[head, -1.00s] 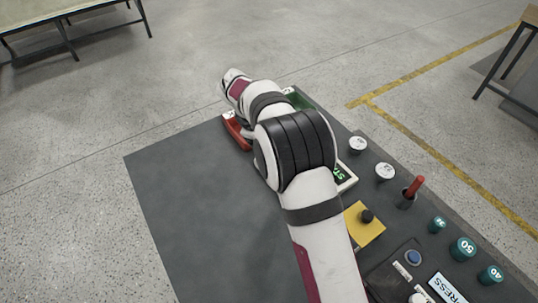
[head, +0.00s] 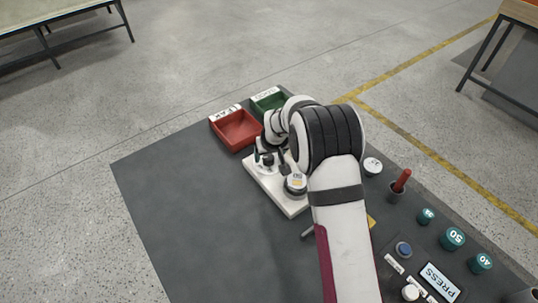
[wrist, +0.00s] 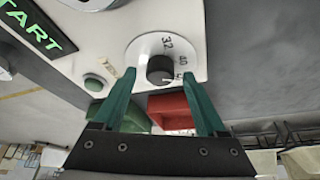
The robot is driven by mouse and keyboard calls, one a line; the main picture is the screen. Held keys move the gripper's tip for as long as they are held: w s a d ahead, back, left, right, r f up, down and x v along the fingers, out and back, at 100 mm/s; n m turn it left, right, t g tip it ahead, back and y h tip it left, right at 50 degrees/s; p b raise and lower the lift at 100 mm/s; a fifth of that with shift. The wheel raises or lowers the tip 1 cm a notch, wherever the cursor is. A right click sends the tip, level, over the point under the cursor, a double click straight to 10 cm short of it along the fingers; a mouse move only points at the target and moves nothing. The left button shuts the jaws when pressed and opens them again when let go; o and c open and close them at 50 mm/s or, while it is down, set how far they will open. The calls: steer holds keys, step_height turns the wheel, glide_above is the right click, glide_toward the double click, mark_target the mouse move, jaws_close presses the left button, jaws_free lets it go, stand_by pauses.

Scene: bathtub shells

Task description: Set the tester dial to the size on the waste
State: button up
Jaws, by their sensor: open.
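The tester (head: 288,206) is a white plate on the dark table, partly hidden behind my arm in the head view. In the wrist view its dial (wrist: 146,47) is a white disc with a black knob (wrist: 160,68); 32, 40 and a cut-off 5 show. The dial's setting cannot be told. My gripper (wrist: 160,76) is open, its green fingers on either side of the knob, apart from it. The tester's display (wrist: 35,25) reads START, partly cut off.
A red LEAK tray (head: 237,130) and a green tray (head: 268,102) stand beyond the tester. Right of my arm are a red-handled tool in a cup (head: 400,182), teal plugs (head: 453,238) and a PRESS panel (head: 440,283). The table's left side is clear.

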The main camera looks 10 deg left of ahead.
steer(key=shift+w+f, duration=0.1)
steer(key=shift+f, duration=0.05)
jaws_close()
stand_by(0.4)
steer(key=shift+m, duration=0.3)
steer(key=m+h, duration=0.1)
steer(key=m, duration=0.2)
steer(key=shift+a+m+h, duration=0.15)
steer(key=shift+m+h, duration=0.15)
steer(key=shift+h, duration=0.1)
steer(key=shift+m+h, duration=0.5)
steer(key=shift+m, duration=1)
